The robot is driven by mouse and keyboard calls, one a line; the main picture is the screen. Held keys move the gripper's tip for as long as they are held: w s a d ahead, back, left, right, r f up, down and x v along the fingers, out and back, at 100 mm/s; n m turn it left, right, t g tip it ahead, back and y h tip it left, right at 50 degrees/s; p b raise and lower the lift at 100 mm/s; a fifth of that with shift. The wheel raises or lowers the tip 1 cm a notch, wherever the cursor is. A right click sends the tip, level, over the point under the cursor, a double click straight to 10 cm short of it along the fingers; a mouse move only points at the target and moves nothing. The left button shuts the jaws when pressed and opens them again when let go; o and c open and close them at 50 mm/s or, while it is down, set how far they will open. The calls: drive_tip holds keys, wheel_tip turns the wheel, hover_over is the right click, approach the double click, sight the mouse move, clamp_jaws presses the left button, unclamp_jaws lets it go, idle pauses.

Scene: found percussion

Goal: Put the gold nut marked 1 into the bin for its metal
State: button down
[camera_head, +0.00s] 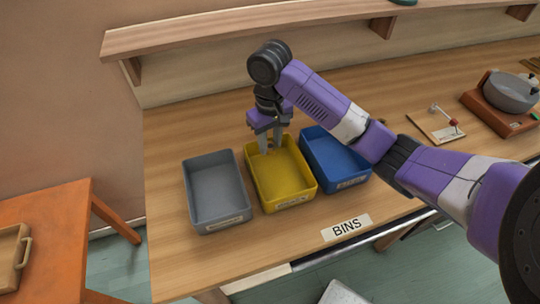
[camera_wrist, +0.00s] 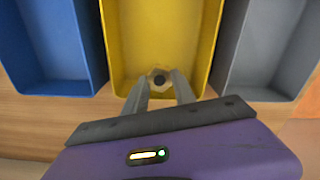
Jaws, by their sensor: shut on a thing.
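My gripper (camera_head: 270,147) is over the back part of the yellow bin (camera_head: 298,199), pointing down. In the wrist view its two fingers (camera_wrist: 160,84) are shut on a small nut (camera_wrist: 160,76) with a dark hole, seen against the yellow bin (camera_wrist: 190,12). The nut's number cannot be read, and its colour is hard to tell against the yellow. The grey bin (camera_head: 215,191) stands to the left of the yellow bin and the blue bin (camera_head: 336,158) to its right. The labels on the bin fronts are too small to read.
A "BINS" sign (camera_head: 346,227) lies near the table's front edge. A wooden shelf (camera_head: 230,27) runs along the back wall. A small board with a red-tipped part (camera_head: 437,125) and a grey bowl-like thing on a brown base (camera_head: 508,93) stand at the right.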

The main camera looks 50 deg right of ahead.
sight(270, 160)
drive_tip(key=shift+f+b, duration=0.45)
drive_tip(key=shift+f, duration=1.95)
drive_tip(key=shift+f, duration=0.15)
drive_tip(key=c, duration=1)
unclamp_jaws()
